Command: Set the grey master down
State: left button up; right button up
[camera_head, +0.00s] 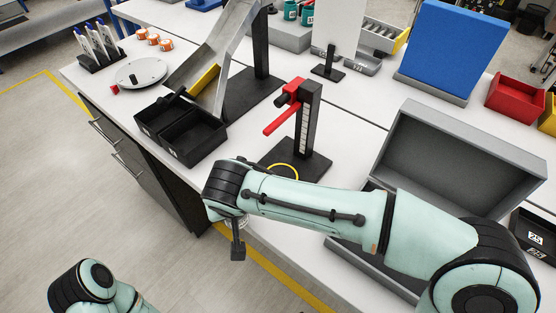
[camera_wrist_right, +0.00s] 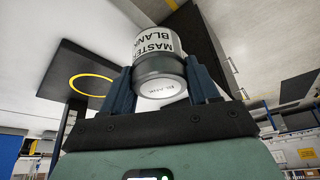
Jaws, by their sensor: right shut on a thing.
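The grey master (camera_wrist_right: 160,75) is a cylinder with a white band reading "MASTER BLANK", between the fingers of my right gripper (camera_wrist_right: 163,88) in the wrist view. The gripper is shut on it. In the head view my right gripper (camera_head: 238,245) hangs beside the table's front edge, and my wrist mostly hides the master. A black stand (camera_head: 309,130) with a red clamp arm has a yellow ring (camera_head: 284,166) on its base, partly behind my arm. The yellow ring (camera_wrist_right: 92,85) also shows left of the master in the wrist view. My left gripper is out of view.
Black bins (camera_head: 195,136) stand left of the stand, under a metal chute (camera_head: 215,55). A large grey open box (camera_head: 455,150) is at the right. A white round dish (camera_head: 141,72) lies at the back left. Some white tabletop is bare around the stand.

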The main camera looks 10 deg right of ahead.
jog(key=w+d, duration=0.3)
jog(key=d, duration=0.1)
jog(key=w+d+p, duration=0.1)
jog(key=w+d, duration=0.2)
jog(key=d, duration=0.1)
jog(key=w+d, duration=0.3)
jog(key=d, duration=0.1)
jog(key=shift+w+d+p, duration=0.2)
jog(key=shift+w+p, duration=0.05)
jog(key=shift+p, duration=0.1)
jog(key=shift+w+d+f, duration=0.15)
jog(key=shift+f, duration=0.1)
jog(key=shift+f, duration=0.1)
jog(key=shift+f, duration=0.15)
jog(key=o, duration=1.2)
jog(key=shift+o, duration=0.2)
